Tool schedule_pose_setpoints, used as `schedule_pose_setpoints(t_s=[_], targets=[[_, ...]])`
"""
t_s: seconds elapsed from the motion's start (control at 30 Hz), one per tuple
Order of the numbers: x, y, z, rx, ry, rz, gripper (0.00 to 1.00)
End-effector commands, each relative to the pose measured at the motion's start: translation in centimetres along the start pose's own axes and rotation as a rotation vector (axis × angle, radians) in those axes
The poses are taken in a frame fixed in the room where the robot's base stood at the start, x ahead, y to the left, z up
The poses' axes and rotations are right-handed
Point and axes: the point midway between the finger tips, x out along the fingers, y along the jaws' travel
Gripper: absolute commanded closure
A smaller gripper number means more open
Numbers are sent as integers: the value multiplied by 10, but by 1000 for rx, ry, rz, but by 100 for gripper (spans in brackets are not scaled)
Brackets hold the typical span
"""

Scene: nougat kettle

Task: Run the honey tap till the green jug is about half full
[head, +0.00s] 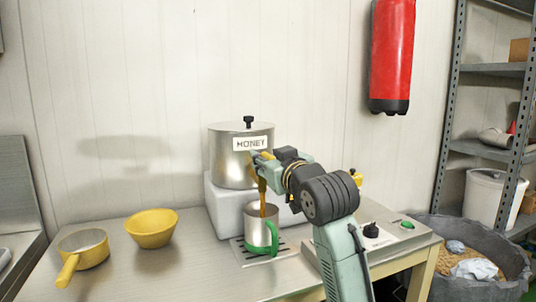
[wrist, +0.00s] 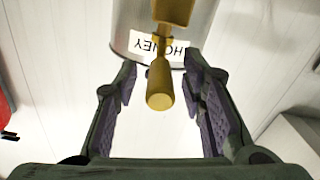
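The honey kettle (head: 226,160) is a lidded steel pot with a HONEY label, on a white block. Its yellow tap is mostly hidden by my gripper (head: 264,160) in the head view. An amber stream (head: 262,190) runs down from the tap towards the green jug (head: 261,232), a steel vessel with green handle and base. The jug stands upright on the drip grate below; its honey level cannot be seen. In the wrist view, the yellow tap lever (wrist: 160,88) lies between the two spread fingers of my gripper (wrist: 161,78), with gaps on both sides.
A yellow-handled pan (head: 83,250) and a yellow bowl (head: 151,229) stand on the steel table (head: 170,275) at left. A panel with a black knob (head: 371,230) and green button (head: 407,224) is at right. A grey tub (head: 505,262) and shelving stand beyond.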

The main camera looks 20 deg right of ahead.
Motion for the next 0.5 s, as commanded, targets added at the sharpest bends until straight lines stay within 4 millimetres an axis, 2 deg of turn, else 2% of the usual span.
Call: schedule_pose_setpoints(t_s=[0.3,0.5], targets=[[3,0,1,1,0,0,63],[3,0,0,0,0,0,76]])
